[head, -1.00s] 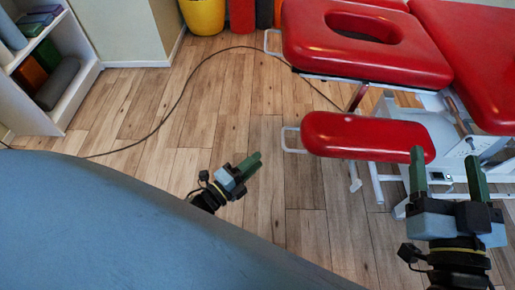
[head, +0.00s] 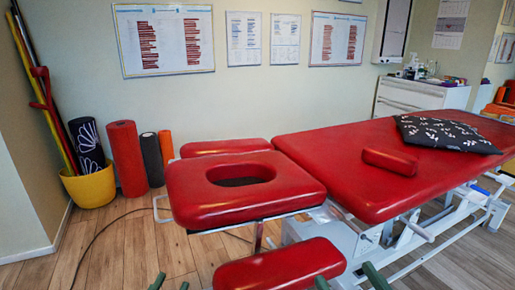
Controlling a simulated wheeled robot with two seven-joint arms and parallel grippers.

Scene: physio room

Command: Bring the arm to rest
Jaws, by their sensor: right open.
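Only the green fingertips of my grippers show, at the bottom edge of the head view; the rest of both arms is out of frame. My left gripper (head: 170,284) shows two tips with a gap between them and nothing seen in the gap. My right gripper (head: 348,279) shows two tips set wide apart, open, with no object seen between them. It appears just in front of the treatment table's lower red pad (head: 280,268) in the picture; I see no clear contact.
A red treatment table (head: 345,150) fills the middle and right, with a face-hole headrest (head: 190,205). A small red bolster (head: 390,161) and a patterned dark pillow (head: 445,133) lie on it. A yellow bucket (head: 90,187) and foam rolls (head: 126,158) stand left. Wooden floor (head: 130,240) shows at lower left.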

